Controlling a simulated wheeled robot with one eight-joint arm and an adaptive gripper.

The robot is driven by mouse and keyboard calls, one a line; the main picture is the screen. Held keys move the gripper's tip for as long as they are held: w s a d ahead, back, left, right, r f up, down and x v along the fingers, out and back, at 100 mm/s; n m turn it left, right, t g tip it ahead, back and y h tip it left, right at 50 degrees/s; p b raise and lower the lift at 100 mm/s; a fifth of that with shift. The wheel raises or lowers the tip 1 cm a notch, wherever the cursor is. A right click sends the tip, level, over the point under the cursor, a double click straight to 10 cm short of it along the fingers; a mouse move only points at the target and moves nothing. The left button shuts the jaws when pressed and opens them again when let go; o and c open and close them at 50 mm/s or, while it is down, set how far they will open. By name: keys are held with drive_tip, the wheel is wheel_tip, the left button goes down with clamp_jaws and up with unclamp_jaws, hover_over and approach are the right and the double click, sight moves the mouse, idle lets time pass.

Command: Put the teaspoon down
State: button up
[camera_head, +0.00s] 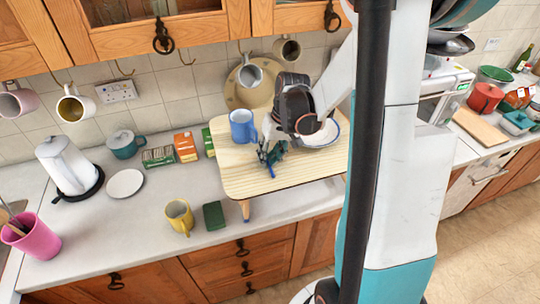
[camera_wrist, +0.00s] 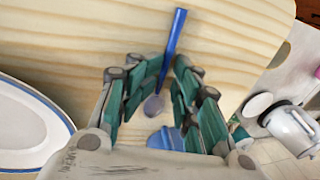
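The teaspoon has a blue handle (camera_wrist: 175,35) and a dull grey bowl (camera_wrist: 153,107). My gripper (camera_wrist: 168,66) has its fingertips close on either side of the handle and looks shut on it. The teaspoon is over the pale wooden table top (camera_wrist: 80,40); I cannot tell whether it touches the wood. In the head view my gripper (camera_head: 271,160) points down over the wooden table top (camera_head: 245,180), and the teaspoon is too small to make out clearly.
A blue mug (camera_head: 243,126) stands left of my gripper on the table top. A white plate with a blue rim (camera_head: 322,135) lies to the right. Bare wood shows towards the front edge. A yellow mug (camera_head: 179,216) and green block (camera_head: 214,215) are on the counter below.

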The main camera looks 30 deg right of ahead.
drive_tip(key=shift+r+p, duration=0.6)
drive_tip(key=v, duration=1.1)
drive_tip(key=shift+r+p, duration=0.3)
drive_tip(key=shift+p, duration=0.15)
